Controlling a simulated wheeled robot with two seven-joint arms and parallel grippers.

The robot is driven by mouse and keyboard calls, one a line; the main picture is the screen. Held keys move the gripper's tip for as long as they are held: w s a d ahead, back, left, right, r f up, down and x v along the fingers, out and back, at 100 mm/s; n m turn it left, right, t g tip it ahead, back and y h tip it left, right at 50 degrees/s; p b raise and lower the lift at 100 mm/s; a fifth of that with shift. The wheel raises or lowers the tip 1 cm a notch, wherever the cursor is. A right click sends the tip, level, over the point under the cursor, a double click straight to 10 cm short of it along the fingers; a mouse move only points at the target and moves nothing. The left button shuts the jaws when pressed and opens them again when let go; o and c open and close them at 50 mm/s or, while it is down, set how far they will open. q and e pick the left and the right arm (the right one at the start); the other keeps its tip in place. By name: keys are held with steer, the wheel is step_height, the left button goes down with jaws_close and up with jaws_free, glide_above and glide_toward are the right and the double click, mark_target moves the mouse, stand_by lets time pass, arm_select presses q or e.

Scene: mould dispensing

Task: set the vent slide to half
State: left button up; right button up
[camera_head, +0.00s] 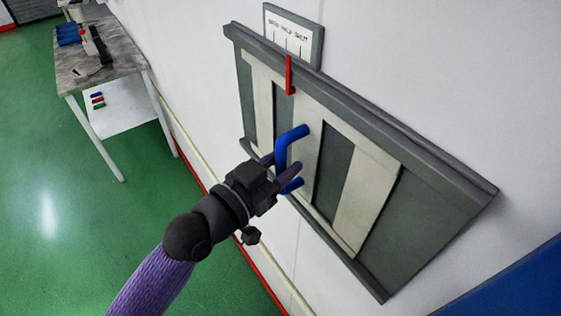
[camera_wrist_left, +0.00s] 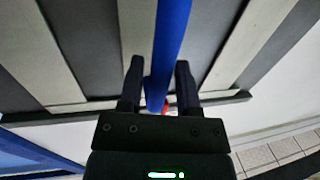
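The vent slide is a panel of pale slats (camera_head: 368,203) in a dark grey frame (camera_head: 440,163) on the wall. A blue U-shaped handle (camera_head: 281,150) stands out from one slat. A red pointer (camera_head: 289,76) rises from the slide to a label plate (camera_head: 293,36) reading open, half, shut; its tip looks close below the middle mark. My left gripper (camera_head: 278,170) has its fingers on either side of the handle. In the left wrist view the blue bar (camera_wrist_left: 170,40) passes between the fingers (camera_wrist_left: 158,85), which look apart with small gaps. My right gripper is not in view.
A grey-topped table (camera_head: 100,62) with blue items and a small device stands at the far left. A white sheet (camera_head: 120,108) with small coloured pieces shows below it. A blue surface (camera_head: 520,285) is at the lower right. The green floor is clear.

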arm_select(q)
jaws_close()
stand_by(1.1)
